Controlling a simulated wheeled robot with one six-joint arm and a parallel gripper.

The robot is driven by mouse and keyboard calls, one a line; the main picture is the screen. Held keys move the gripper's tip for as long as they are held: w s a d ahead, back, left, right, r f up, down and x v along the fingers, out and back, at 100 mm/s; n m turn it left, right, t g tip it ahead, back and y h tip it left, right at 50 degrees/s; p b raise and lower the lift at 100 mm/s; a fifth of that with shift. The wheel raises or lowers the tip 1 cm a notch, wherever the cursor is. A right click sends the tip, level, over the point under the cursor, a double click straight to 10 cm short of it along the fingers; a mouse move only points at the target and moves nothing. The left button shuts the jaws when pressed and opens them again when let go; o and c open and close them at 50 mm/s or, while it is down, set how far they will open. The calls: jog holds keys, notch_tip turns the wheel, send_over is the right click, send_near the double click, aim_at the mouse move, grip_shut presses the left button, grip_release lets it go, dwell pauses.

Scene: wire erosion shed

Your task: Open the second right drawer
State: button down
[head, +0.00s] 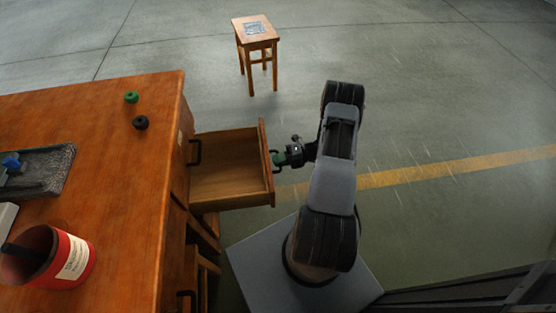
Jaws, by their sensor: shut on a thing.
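A wooden drawer (226,182) stands well out from the right face of the wooden bench (140,200). It looks empty inside. Its dark handle (273,160) is on the outer front panel. My gripper (279,158) reaches it from the right and is shut on this handle; the fingertips are small and partly hidden. Another dark handle (195,152) shows on the bench face, above the open drawer, on a front that looks closed.
Another handle (187,297) is lower in the picture. A wooden stool (256,33) stands beyond on open floor.

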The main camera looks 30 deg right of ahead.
jog(key=c, duration=1.2)
grip_release()
jog(key=shift+o, duration=0.2)
jog(key=shift+d, duration=0.15)
jog(key=p+v, duration=0.1)
jog(key=v, duration=1.2)
jog(key=shift+d, duration=0.3)
jog(key=shift+r, duration=0.1)
